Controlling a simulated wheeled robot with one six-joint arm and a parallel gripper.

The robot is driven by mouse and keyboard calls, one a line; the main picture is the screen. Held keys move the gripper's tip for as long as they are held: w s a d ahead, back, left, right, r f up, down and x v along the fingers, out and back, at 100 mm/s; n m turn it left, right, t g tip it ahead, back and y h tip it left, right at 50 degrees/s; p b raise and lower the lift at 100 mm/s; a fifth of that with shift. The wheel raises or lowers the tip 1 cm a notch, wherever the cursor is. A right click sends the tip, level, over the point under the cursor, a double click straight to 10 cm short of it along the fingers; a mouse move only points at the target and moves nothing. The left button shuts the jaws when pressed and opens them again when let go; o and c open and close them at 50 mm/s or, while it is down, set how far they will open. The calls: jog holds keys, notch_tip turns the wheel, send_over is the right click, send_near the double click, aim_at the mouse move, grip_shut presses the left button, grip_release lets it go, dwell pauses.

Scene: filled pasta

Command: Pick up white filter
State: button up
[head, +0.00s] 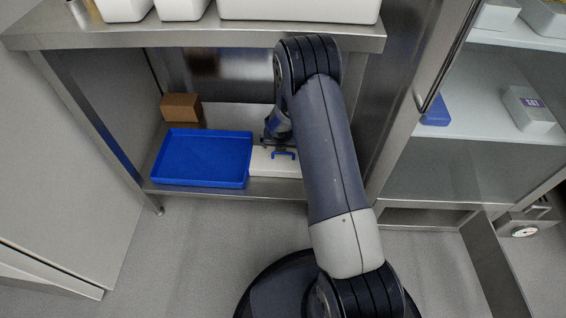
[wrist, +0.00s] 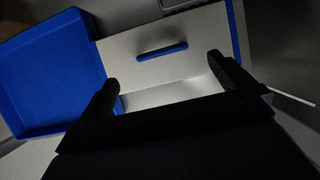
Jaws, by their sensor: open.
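The white filter (head: 263,165) looks like a flat white block with a blue handle. It lies on the lower steel shelf, right of a blue tray. In the wrist view the white filter (wrist: 200,33) shows a pale face with the blue handle (wrist: 162,50) near its middle. My gripper (head: 277,141) is over the filter, partly hidden by my arm. In the wrist view my gripper (wrist: 164,71) is open, with its dark fingers apart on either side of the handle in the picture. I cannot tell the remaining height above the handle.
The blue tray (head: 204,130) is empty and stands close beside the filter. A brown box (head: 181,108) is behind it. The steel tabletop (head: 210,37) with white containers overhangs the shelf. A cabinet with open shelves (head: 460,112) stands right. The floor in front is clear.

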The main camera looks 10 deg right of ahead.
aim_at(283, 159)
jog(key=b+x, duration=0.1)
jog(key=x, duration=0.3)
jog(key=shift+f, duration=0.15)
jog(key=b+x, duration=0.3)
jog(key=x, duration=0.2)
jog(key=shift+s+f, duration=0.15)
jog(key=shift+c, duration=0.4)
jog(key=c, duration=1.2)
jog(key=shift+o, duration=0.2)
